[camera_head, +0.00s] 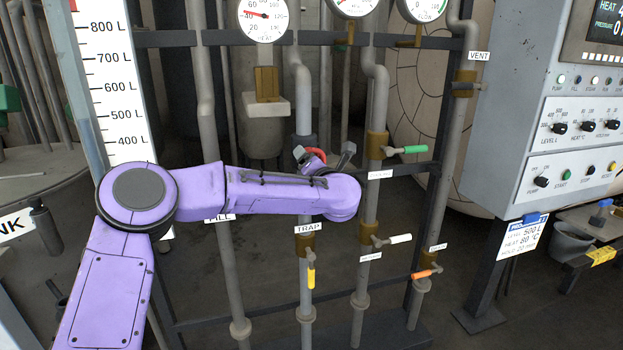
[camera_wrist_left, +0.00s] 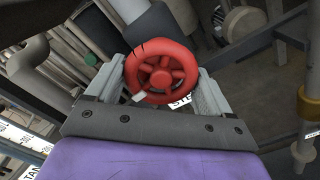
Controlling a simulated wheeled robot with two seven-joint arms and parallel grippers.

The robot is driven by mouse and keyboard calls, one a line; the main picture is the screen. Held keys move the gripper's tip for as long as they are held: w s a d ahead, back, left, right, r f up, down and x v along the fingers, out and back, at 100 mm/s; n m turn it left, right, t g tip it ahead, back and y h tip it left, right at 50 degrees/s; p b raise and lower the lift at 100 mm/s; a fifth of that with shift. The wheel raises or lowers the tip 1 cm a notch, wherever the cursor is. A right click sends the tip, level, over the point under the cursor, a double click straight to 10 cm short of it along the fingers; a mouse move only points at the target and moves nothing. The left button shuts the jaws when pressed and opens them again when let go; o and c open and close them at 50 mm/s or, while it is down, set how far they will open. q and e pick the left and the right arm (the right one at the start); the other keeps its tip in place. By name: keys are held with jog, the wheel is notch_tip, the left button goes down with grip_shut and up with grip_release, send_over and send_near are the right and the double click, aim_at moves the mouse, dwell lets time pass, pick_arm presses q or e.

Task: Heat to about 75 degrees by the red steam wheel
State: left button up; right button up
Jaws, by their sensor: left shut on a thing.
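The red steam wheel (camera_wrist_left: 161,72) fills the middle of the left wrist view, between the two grey fingers of my left gripper (camera_wrist_left: 152,88). The gripper is shut on the wheel's rim. In the head view only a red part of the wheel (camera_head: 314,152) shows behind my purple arm, between the fingertips of the left gripper (camera_head: 325,157). The heat gauge (camera_head: 263,19) is at the top, its red needle pointing left, near the 40 mark. My right gripper is in neither view.
Pipes carry a green-handled valve (camera_head: 408,150), a white-handled one (camera_head: 396,239), an orange-handled one (camera_head: 427,272) and a yellow-handled one (camera_head: 311,274). A control panel (camera_head: 585,122) stands at right. A card (camera_head: 521,238) below reads heat 80 °C. A level scale (camera_head: 112,80) stands at left.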

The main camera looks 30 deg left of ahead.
pick_arm(q)
jog(key=shift+f+n+b, duration=0.2)
jog(key=shift+n+b, duration=0.7)
jog(key=shift+b, duration=0.15)
jog(key=o, duration=0.9)
jog(key=shift+r, duration=0.1)
jog(key=b+v, duration=0.1)
jog(key=v, duration=0.9)
jog(key=shift+s+d, duration=0.1)
jog(key=shift+d, duration=0.15)
